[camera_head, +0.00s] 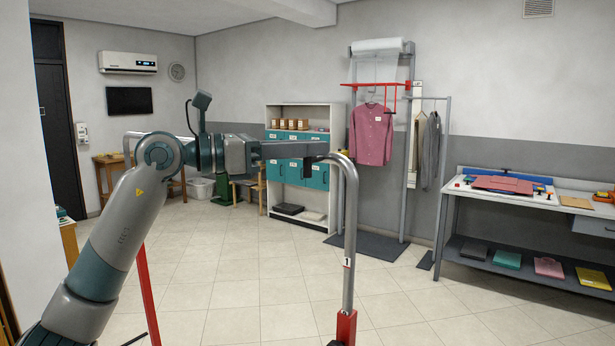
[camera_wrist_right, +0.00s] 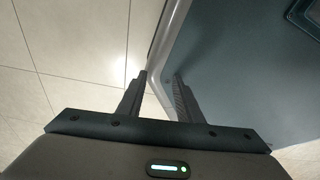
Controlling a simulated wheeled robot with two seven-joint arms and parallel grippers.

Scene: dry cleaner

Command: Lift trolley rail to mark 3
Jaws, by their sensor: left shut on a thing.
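The trolley rail (camera_head: 351,215) is a grey metal tube with a bent top corner. Its right post goes down into a red sleeve (camera_head: 346,327), and a label reading 1 (camera_head: 347,262) shows on the post above the sleeve. My left gripper (camera_head: 318,158) is shut on the rail's top bar, close to the bent corner. My arm hides much of the bar and the left post. A second red upright (camera_head: 149,295) stands at the left. My right gripper shows only in the right wrist view (camera_wrist_right: 160,78), with its fingers apart and nothing gripped.
A shelf unit with teal boxes (camera_head: 317,176) and a garment stand with a pink shirt (camera_head: 371,134) stand against the back wall. A workbench (camera_head: 452,210) with folded items is at the right. The tiled floor (camera_head: 250,295) around the trolley is mostly clear.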

